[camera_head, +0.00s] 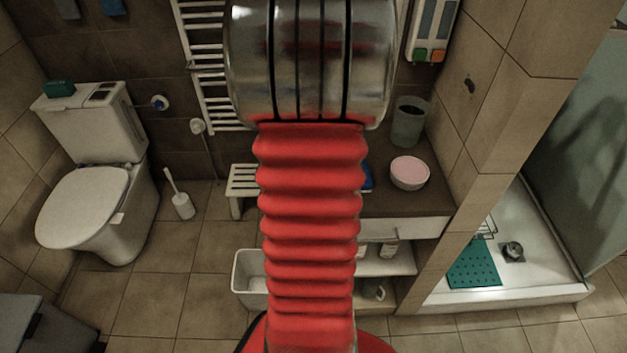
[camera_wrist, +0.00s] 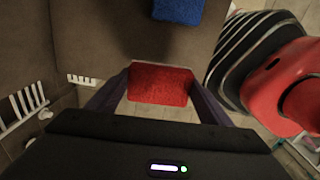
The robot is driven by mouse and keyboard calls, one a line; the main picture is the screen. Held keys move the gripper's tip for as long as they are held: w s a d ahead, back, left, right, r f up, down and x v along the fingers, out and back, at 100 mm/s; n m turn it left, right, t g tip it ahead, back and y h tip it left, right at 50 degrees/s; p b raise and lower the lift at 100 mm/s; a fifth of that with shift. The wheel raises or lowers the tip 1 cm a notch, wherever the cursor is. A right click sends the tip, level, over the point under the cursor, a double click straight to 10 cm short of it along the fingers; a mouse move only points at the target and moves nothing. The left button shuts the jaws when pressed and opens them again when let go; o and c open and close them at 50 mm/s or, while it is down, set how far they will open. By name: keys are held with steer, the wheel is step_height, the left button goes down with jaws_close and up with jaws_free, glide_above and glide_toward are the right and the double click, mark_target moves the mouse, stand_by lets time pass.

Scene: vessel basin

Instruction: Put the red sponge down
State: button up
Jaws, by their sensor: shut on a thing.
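In the wrist view, the red sponge (camera_wrist: 160,85) is held between the two dark fingers of my gripper (camera_wrist: 160,76). The gripper is shut on it. A brown surface lies beyond and around the sponge; I cannot tell how far the sponge is above it. In the head view, my own arm hides the gripper and the red sponge.
A blue sponge (camera_wrist: 178,10) lies on the brown surface beyond the gripper. In the head view, a brown countertop (camera_head: 400,204) holds a bowl (camera_head: 409,174) with pink inside and a grey cup (camera_head: 409,122). A white slatted stool (camera_head: 242,181) and an open white bin (camera_head: 247,279) stand left of it.

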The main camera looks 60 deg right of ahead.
steer(key=shift+f, duration=2.5)
steer(key=shift+f, duration=0.1)
steer(key=shift+f, duration=2.2)
steer(key=shift+f, duration=0.2)
steer(key=o, duration=1)
steer(key=shift+c, duration=0.2)
step_height(320, 180, up, 14)
steer(key=shift+w+f, duration=0.1)
steer(key=shift+w, duration=0.05)
